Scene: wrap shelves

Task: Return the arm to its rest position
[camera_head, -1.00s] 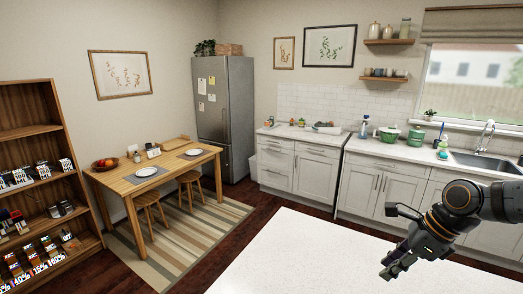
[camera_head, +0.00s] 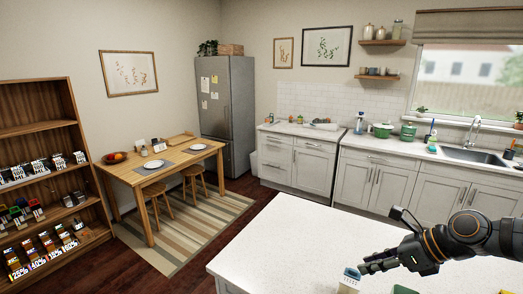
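My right arm comes in from the right edge over the white island counter (camera_head: 300,235). My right gripper (camera_head: 366,266) is over the counter's front part, with its fingers pointing left. The fingers are small and seen from the side, so I cannot tell whether they are open or shut. A small white carton-like item (camera_head: 349,281) shows just below and left of the fingertips; I cannot tell whether they touch. My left gripper is not in view.
A green item (camera_head: 404,290) shows at the bottom edge. A wooden shelf (camera_head: 40,128) with boxed goods stands at left. A dining table (camera_head: 165,165), fridge (camera_head: 228,110) and sink counter (camera_head: 400,146) lie beyond. The island's far left part is clear.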

